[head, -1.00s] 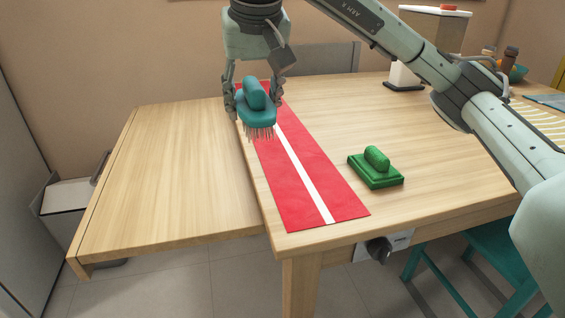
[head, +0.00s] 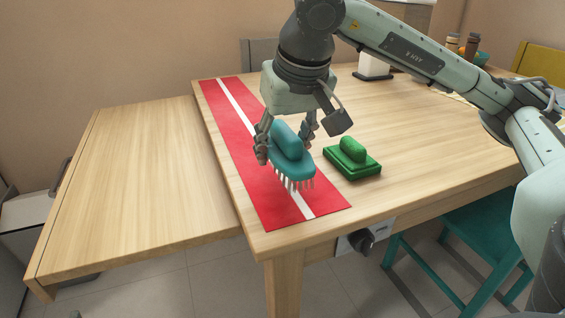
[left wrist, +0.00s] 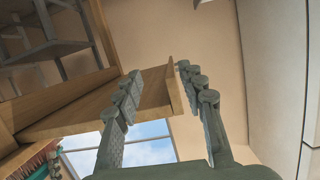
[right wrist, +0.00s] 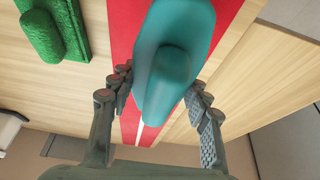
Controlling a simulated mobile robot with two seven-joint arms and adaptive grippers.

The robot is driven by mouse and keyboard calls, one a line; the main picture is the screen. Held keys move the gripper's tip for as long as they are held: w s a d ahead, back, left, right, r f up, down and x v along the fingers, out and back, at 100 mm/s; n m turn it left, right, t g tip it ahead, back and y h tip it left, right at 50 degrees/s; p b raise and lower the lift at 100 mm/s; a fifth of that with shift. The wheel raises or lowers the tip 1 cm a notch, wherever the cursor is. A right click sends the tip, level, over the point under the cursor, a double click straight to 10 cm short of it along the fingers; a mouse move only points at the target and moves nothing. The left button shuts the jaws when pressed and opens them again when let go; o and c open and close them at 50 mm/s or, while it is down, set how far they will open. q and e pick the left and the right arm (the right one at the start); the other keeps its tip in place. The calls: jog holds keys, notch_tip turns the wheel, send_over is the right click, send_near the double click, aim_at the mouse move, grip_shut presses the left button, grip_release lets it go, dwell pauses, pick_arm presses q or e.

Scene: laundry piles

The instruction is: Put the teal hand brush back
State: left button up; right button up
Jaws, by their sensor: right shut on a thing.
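The teal hand brush (head: 288,160) has a rounded handle on top and pale bristles pointing down. My right gripper (head: 287,140) is shut on it and holds it over the red mat. In the right wrist view the brush (right wrist: 172,75) sits between the fingers of the right gripper (right wrist: 160,95). From the head view I cannot tell whether the bristles touch the mat. My left gripper (left wrist: 160,90) is open and empty, its fingers well apart; it is out of the head view.
A red mat with a white stripe (head: 225,115) lies along the table's left part. A green brush-like block (head: 352,160) stands to the right of the mat and shows in the right wrist view (right wrist: 52,30). A lower wooden leaf (head: 130,190) is at left, bare. A teal chair (head: 460,240) stands at right.

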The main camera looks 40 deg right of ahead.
notch_tip(320, 180, down, 3)
jog(key=shift+f, duration=0.1)
pick_arm(q)
jog(key=shift+w+d+r+t+h, duration=0.15)
jog(key=shift+d+r+t, duration=0.15)
jog(key=shift+r, duration=0.2)
jog(key=shift+d+r+t+h, duration=0.2)
jog(key=shift+d+r, duration=0.1)
jog(key=shift+r, duration=0.2)
jog(key=shift+d, duration=0.1)
jog(key=shift+d+r+t, duration=0.2)
jog(key=shift+r+t, duration=0.1)
jog(key=shift+r, duration=0.15)
pick_arm(e)
jog(key=o, duration=1.1)
pick_arm(q)
jog(key=shift+r, duration=0.15)
